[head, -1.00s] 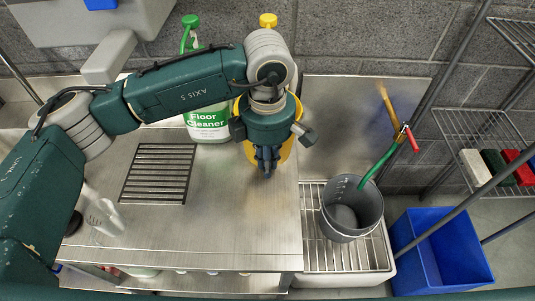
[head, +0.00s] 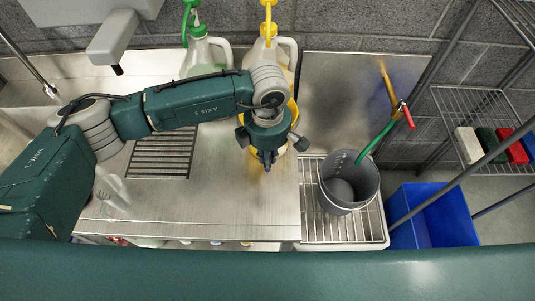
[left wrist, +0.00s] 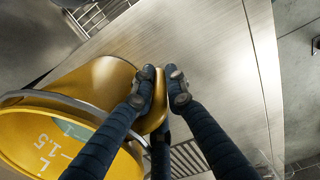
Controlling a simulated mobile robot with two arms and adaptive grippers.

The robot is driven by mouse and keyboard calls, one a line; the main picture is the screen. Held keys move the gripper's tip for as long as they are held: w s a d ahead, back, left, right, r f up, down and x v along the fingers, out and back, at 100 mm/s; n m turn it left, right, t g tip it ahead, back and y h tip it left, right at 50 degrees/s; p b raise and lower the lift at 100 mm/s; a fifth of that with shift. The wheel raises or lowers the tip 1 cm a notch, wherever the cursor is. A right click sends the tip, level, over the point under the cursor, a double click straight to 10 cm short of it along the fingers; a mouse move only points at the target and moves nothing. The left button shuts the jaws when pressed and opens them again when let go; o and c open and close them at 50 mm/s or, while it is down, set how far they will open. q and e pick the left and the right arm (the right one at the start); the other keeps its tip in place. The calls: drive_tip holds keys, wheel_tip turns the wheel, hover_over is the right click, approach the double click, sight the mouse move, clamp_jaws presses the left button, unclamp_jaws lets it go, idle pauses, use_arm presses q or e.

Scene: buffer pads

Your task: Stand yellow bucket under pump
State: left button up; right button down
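The yellow bucket (head: 293,115) is at the back of the steel counter in the head view, mostly hidden behind my left gripper (head: 267,160). In the left wrist view, the bucket (left wrist: 105,80) shows its open mouth and a 1.5 L mark inside. The left gripper's fingers (left wrist: 162,88) are closed around a narrow yellow part at its side, which looks like the handle. The yellow pump (head: 268,28) tops a jug (head: 288,55) just behind the bucket. Whether the bucket touches the counter is hidden. My right gripper is not in view.
A green-topped jug (head: 205,50) stands left of the yellow-pump jug. A drain grille (head: 160,152) is left of the gripper. A grey bucket (head: 345,185) with a green hose sits on the rack at right. A blue bin (head: 432,215) is further right. The front counter is mostly clear.

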use_arm(q)
drive_tip(key=o, duration=0.4)
drive_tip(key=shift+f, duration=0.1)
drive_tip(key=shift+o, duration=0.2)
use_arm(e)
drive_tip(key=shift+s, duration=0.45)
